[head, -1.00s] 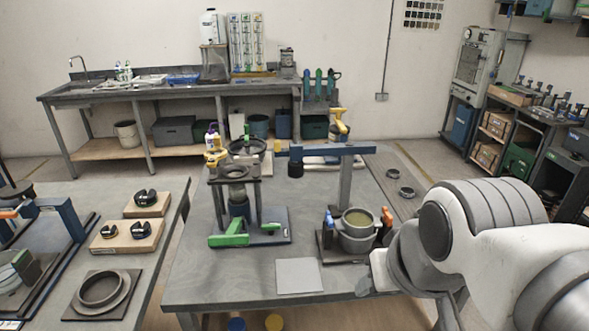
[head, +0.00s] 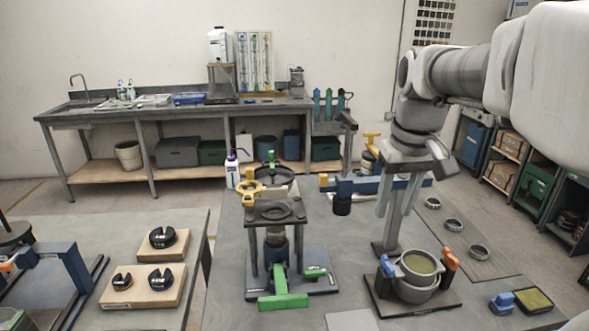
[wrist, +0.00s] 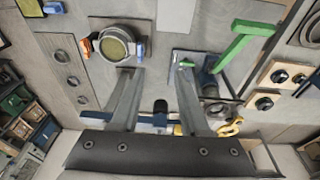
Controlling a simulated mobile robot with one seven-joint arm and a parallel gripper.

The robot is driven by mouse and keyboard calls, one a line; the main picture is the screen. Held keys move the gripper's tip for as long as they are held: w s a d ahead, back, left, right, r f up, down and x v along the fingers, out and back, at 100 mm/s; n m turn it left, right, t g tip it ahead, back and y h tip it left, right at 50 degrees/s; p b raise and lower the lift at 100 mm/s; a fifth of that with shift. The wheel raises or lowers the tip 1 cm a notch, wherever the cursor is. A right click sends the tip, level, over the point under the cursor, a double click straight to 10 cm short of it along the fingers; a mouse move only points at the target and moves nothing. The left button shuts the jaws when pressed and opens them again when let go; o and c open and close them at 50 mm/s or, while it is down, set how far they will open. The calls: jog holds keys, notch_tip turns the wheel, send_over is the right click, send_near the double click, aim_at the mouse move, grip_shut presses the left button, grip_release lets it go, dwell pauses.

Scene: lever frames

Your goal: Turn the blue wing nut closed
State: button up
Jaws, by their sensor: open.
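The blue wing nut (head: 387,267) sits at the left side of a round grey vessel (head: 418,290) with a yellow-green top, on a dark base plate. An orange wing nut (head: 450,259) is on the vessel's right side. In the wrist view the blue wing nut (wrist: 139,49) is to the right of the vessel, just beyond my left-hand finger, and the orange one (wrist: 87,46) to its left. My gripper (head: 386,226) points down, open and empty, behind the blue nut in the head view. It also shows in the wrist view (wrist: 157,70). Its height above the nut is hard to judge.
A press stand with a green handle (head: 283,301) stands left of the vessel. A blue horizontal arm (head: 365,186) with a dark cylinder runs behind my gripper. Small rings (head: 453,225) lie at right. A blue and a yellow-green block (head: 533,300) lie at front right.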

jog(key=g, duration=0.2)
send_over(388, 264)
notch_tip(388, 264, down, 4)
notch_tip(388, 264, down, 18)
jog(key=b, duration=0.3)
jog(key=shift+b, duration=0.3)
jog(key=shift+c, duration=0.2)
grip_shut()
